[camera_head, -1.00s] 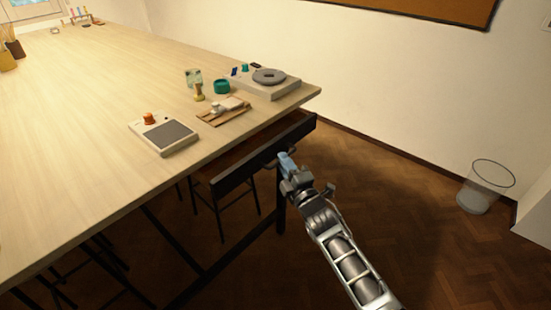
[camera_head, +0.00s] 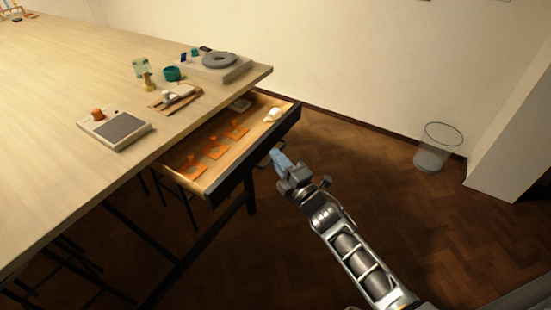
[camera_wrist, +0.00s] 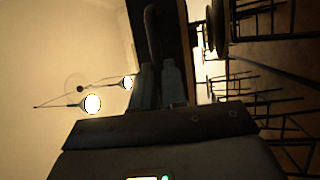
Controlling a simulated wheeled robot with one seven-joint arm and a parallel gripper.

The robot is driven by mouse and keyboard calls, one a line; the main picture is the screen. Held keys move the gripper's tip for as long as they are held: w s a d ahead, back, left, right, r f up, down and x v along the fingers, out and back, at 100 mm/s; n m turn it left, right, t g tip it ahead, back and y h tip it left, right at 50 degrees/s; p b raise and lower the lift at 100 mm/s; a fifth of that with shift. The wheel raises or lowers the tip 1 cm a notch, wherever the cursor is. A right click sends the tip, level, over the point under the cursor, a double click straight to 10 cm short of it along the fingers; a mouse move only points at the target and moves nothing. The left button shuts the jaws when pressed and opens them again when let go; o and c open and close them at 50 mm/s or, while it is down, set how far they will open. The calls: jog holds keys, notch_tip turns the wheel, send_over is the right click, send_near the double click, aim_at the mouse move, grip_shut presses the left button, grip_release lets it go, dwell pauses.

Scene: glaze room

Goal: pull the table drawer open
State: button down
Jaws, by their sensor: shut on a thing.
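The table drawer (camera_head: 252,160) is pulled well out from under the table's right end in the head view. Its dark front faces my arm. Inside lie several orange pieces (camera_head: 214,149), a white object (camera_head: 272,115) and a grey object near the back. My gripper (camera_head: 276,158) is at the front's outer side, shut on the drawer handle (camera_head: 264,160). In the wrist view the handle (camera_wrist: 152,35) shows as a dark bar at the fingers, beside the dark drawer front (camera_wrist: 178,50). The fingertips' exact contact is hard to see there.
The wooden table (camera_head: 60,80) carries a scale (camera_head: 113,128), a grey turntable device (camera_head: 220,64), a teal cup (camera_head: 172,73) and a small board with tools (camera_head: 175,97). A wire bin (camera_head: 431,150) stands by the wall. Floor between drawer and bin is clear.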

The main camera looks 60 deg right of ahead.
jog(key=c, duration=1.2)
grip_release()
jog(key=shift+o, duration=0.2)
jog(key=b+v, duration=0.2)
jog(key=v, duration=0.5)
jog(key=shift+s+a, duration=0.15)
jog(key=shift+s, duration=0.2)
jog(key=shift+f, duration=0.1)
jog(key=s+a+r+m+g+y, duration=0.1)
jog(key=s+a+m+y, duration=0.15)
jog(key=s+a, duration=0.4)
jog(key=s+a+r+m+y, duration=0.1)
jog(key=s+a+r+m, duration=0.15)
jog(key=s+a, duration=0.4)
jog(key=s+a+r+m+g+y, duration=0.2)
jog(key=s+a+r+m+y, duration=0.1)
jog(key=s+a+r+m, duration=0.5)
jog(key=shift+s+a+r+g+y, duration=0.45)
jog(key=shift+s+a, duration=0.2)
jog(key=shift+s, duration=0.55)
